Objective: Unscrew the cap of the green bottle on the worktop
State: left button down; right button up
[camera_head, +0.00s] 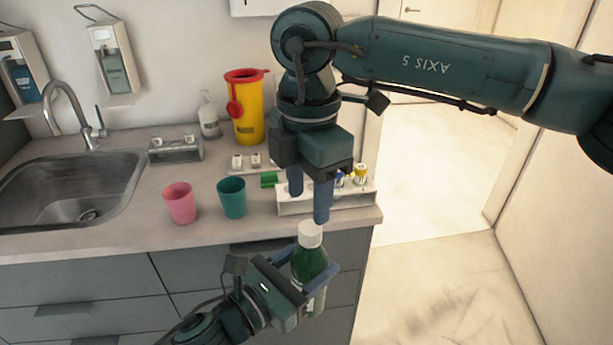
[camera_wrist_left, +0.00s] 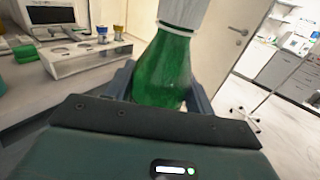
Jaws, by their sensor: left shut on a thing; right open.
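The green bottle (camera_head: 308,263) has a white cap (camera_head: 310,234) on top. My left gripper (camera_head: 318,279) is shut on the bottle's body and holds it in front of the worktop's front edge, nearly upright. The bottle also shows between the fingers in the left wrist view (camera_wrist_left: 165,70), with the lower part of its white cap (camera_wrist_left: 183,14) at the top of the picture. My right gripper (camera_head: 309,202) is open, pointing down just above the cap. One of its fingertips is close to the cap; I cannot tell whether they touch.
The worktop (camera_head: 130,225) holds a pink cup (camera_head: 180,203), a teal cup (camera_head: 232,197), a yellow sharps bin (camera_head: 247,112), a pump bottle (camera_head: 209,117) and a white rack (camera_head: 345,197) with vials. A sink (camera_head: 70,185) is at left. Open floor (camera_head: 430,285) lies to the right.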

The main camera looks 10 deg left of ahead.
aim_at(307, 226)
notch_tip(307, 226, down, 6)
jog(key=shift+r, duration=0.15)
jog(key=shift+c, duration=0.2)
